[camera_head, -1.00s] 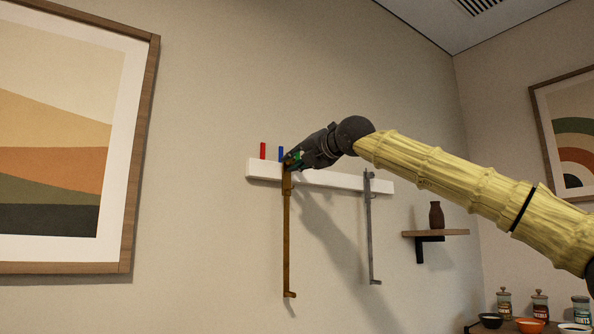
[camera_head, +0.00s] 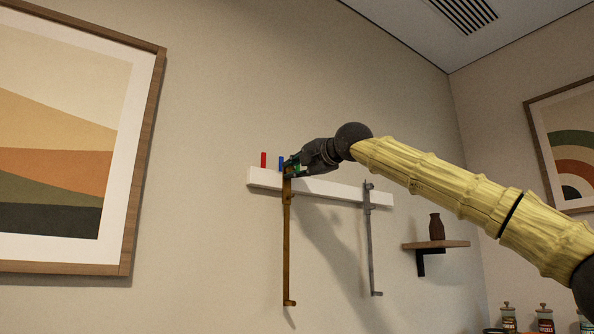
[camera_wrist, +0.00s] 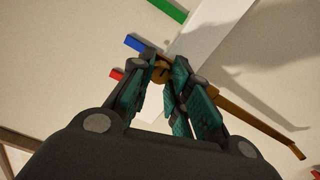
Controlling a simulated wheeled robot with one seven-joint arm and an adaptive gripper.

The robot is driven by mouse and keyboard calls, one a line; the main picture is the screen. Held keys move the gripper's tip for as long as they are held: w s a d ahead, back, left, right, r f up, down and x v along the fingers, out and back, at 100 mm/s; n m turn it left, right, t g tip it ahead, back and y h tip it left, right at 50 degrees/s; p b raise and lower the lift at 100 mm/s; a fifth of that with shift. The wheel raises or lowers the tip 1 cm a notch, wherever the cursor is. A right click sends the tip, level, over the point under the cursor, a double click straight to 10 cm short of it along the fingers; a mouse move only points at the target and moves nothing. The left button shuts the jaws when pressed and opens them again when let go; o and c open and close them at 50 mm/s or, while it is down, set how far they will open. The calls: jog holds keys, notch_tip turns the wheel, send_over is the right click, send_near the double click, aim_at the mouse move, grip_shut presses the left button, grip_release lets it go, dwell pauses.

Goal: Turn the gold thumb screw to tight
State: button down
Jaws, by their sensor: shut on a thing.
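A gold-brown bar clamp (camera_head: 286,240) hangs upright from a white rail on the wall; its long bar also shows in the wrist view (camera_wrist: 255,122). The gold thumb screw (camera_wrist: 161,74) is a small rounded knob at the clamp's top end, between my fingers in the wrist view. My gripper (camera_wrist: 164,66) is shut on the screw, with dark green finger pads on either side. In the head view my gripper (camera_head: 291,169) covers the clamp's top, so the screw is hidden there. How far the screw is turned cannot be told.
The white rail (camera_head: 330,189) carries a red block (camera_head: 263,160) and a blue block (camera_head: 281,162), close to my fingers. A green bar (camera_wrist: 168,10) shows in the wrist view. A grey clamp (camera_head: 370,245) hangs to the right. A small shelf (camera_head: 436,244) holds a brown vase (camera_head: 436,227).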

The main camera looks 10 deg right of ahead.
jog(key=shift+r, duration=0.1)
jog(key=c, duration=1.5)
grip_release()
jog(key=shift+a, duration=0.1)
jog(key=shift+c, duration=0.2)
jog(key=shift+o, duration=1.2)
jog(key=shift+w+a, duration=0.15)
jog(key=shift+d, duration=0.2)
jog(key=shift+s+d, duration=0.1)
jog(key=shift+s, duration=0.2)
jog(key=v, duration=1.1)
jog(key=shift+s, duration=0.2)
